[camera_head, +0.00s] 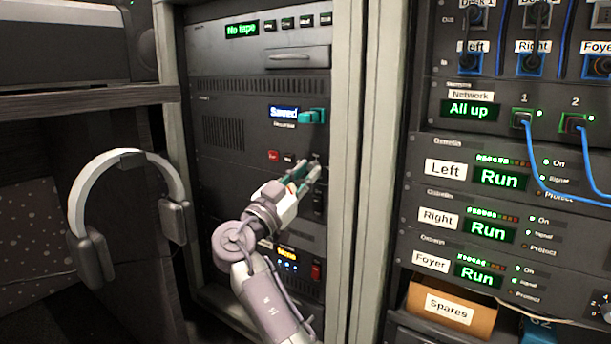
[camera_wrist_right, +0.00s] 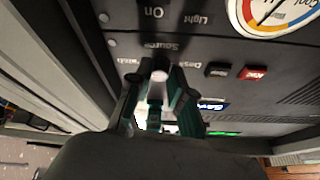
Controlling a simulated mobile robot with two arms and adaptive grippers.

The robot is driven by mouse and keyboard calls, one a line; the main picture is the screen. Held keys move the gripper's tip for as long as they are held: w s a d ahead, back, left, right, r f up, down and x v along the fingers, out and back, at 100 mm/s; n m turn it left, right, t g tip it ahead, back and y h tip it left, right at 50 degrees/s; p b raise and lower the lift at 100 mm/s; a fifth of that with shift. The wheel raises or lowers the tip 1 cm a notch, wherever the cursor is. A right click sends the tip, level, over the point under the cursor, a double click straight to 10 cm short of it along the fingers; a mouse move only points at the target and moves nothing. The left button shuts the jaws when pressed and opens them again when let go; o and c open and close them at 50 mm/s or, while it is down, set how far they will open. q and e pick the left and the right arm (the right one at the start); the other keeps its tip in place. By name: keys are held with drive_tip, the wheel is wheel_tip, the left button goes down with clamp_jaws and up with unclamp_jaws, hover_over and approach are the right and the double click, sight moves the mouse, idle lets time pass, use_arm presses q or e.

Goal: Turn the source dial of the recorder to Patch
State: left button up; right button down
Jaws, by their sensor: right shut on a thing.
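The recorder (camera_head: 225,165) is a dark panel in the left rack with a lit "Saved" display (camera_head: 283,113). My right gripper (camera_head: 306,172) is at the right part of this panel, and its fingers hide the source dial there. In the right wrist view, upside down, the fingers of my right gripper (camera_wrist_right: 158,98) are closed around the source dial (camera_wrist_right: 158,77), a small knob with a pale front. The "Source", "Desk" and "Patch" labels (camera_wrist_right: 116,62) show beside it. I cannot tell which label the dial points to. My left gripper is not in view.
A red button (camera_head: 273,155) and a black button sit just left of my gripper. A teal piece (camera_head: 312,116) sticks out above it. The rack's pale upright (camera_head: 350,170) is close on the right. Headphones (camera_head: 125,190) hang at the left.

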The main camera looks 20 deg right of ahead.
drive_tip(key=shift+f+m, duration=0.1)
drive_tip(key=shift+m, duration=0.2)
drive_tip(key=c, duration=1)
unclamp_jaws()
drive_tip(key=shift+c, duration=0.2)
drive_tip(key=v, duration=0.7)
drive_tip(key=shift+a, duration=0.2)
